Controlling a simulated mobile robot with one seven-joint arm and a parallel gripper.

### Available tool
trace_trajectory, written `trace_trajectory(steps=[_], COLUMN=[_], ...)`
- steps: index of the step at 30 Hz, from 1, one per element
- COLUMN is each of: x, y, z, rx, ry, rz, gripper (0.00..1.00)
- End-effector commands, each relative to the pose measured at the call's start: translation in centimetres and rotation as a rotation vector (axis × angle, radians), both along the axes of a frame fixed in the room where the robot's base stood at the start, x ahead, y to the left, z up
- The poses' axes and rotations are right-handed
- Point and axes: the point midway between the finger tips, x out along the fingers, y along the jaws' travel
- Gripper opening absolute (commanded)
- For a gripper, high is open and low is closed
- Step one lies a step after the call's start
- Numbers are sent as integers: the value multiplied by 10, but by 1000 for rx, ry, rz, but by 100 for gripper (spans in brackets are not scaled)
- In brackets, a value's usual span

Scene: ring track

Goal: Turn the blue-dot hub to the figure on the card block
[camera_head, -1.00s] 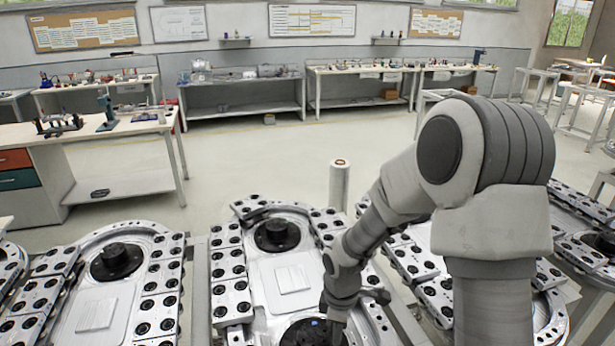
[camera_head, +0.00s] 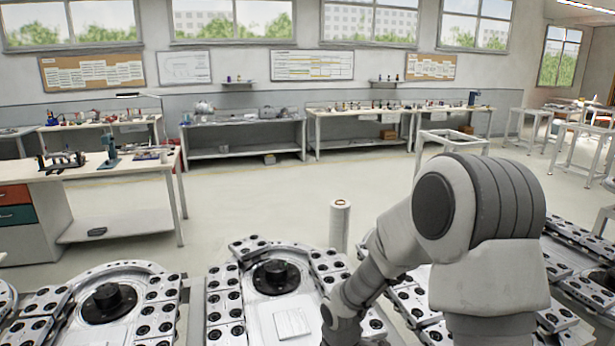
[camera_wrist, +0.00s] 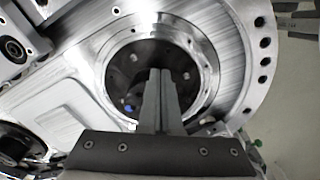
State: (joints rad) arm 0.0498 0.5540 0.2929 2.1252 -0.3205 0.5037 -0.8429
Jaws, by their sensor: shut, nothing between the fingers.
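In the wrist view, the blue-dot hub (camera_wrist: 122,70) is a dark round recess inside a shiny metal ring, with a small blue dot (camera_wrist: 128,108) at its lower left. My gripper (camera_wrist: 160,75) is shut and empty, its grey fingers together over the hub. They cover part of it, and I cannot tell whether they touch it. In the head view, the hub and my fingers are below the frame edge. A pale square plate (camera_head: 292,323) lies on the middle track unit; I cannot read any figure on it or tell whether it is the card block.
Black hubs with raised posts stand on the middle unit (camera_head: 276,275) and left unit (camera_head: 109,302). Perforated blocks (camera_head: 224,305) line the tracks. A white cylinder (camera_head: 339,226) stands behind. Workbenches (camera_head: 243,140) line the far wall, with open floor (camera_head: 240,205) in front.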

Motion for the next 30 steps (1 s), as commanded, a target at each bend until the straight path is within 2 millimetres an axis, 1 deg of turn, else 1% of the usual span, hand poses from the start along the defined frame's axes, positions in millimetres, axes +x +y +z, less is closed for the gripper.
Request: trace_trajectory(steps=[15, 30], x=[3, 12], y=[4, 2], z=[0, 1], rx=[3, 4], ry=[-2, -4], rz=[1, 2], gripper=[0, 0])
